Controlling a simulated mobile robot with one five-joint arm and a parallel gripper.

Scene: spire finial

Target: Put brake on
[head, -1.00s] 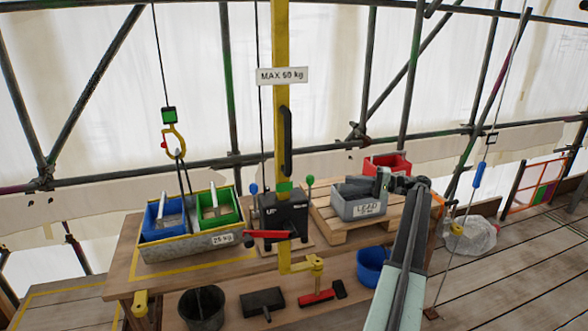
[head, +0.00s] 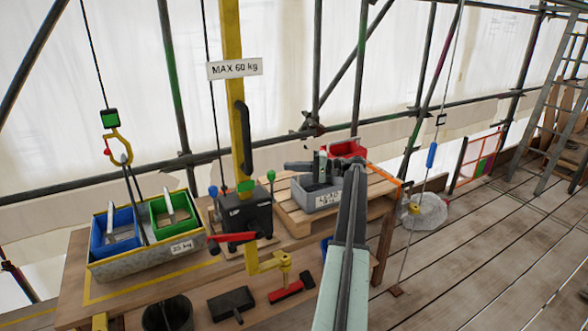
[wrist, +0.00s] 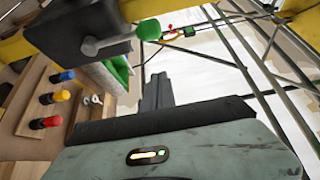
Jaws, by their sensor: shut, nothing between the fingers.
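No readable label shows which is the brake. In the wrist view, a green knob (wrist: 149,29) on a grey lever juts from a black block. My gripper (head: 288,165) is shut and empty, pointing left above the grey "LEAD" bin, just right of the green knob. Its dark fingers (wrist: 157,88) show apart from the knob in the wrist view.
A metal tray (head: 140,262) with blue and green bins sits left, below a yellow hook (head: 121,150). The yellow post (head: 232,90) carries a "MAX 60 kg" sign. The grey bin (head: 318,195) and a red bin (head: 347,149) stand on a pallet. Open plank floor (head: 480,250) lies right.

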